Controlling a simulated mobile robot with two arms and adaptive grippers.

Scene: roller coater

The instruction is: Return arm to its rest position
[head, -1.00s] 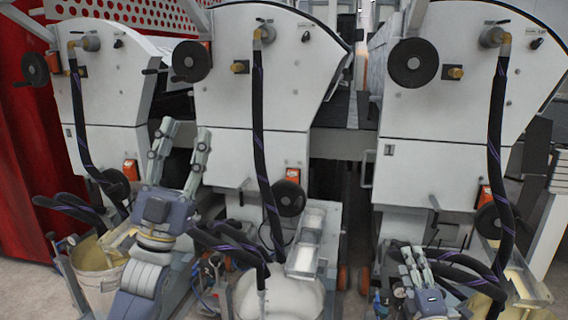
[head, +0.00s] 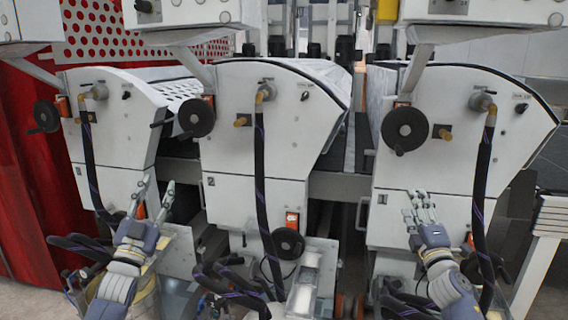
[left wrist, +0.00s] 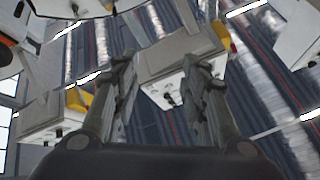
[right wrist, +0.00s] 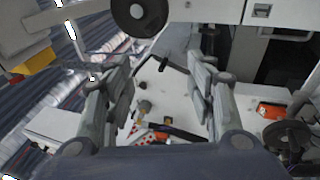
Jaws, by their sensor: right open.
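My left gripper (head: 152,196) points up in front of the left machine unit (head: 120,150) in the head view. Its fingers are apart and empty; the left wrist view shows the same spread fingers (left wrist: 160,85) with the ceiling behind. My right gripper (head: 420,205) points up in front of the right machine unit (head: 405,180). In the right wrist view its fingers (right wrist: 165,85) are spread with nothing between them. Both arms reach up from the bottom of the head view.
Black hoses hang on the units, one on the middle unit (head: 259,160). Handwheels (head: 195,118) stick out from the fronts. A bucket (head: 135,300) stands below my left arm. A red perforated panel and curtain (head: 30,150) close off the left side.

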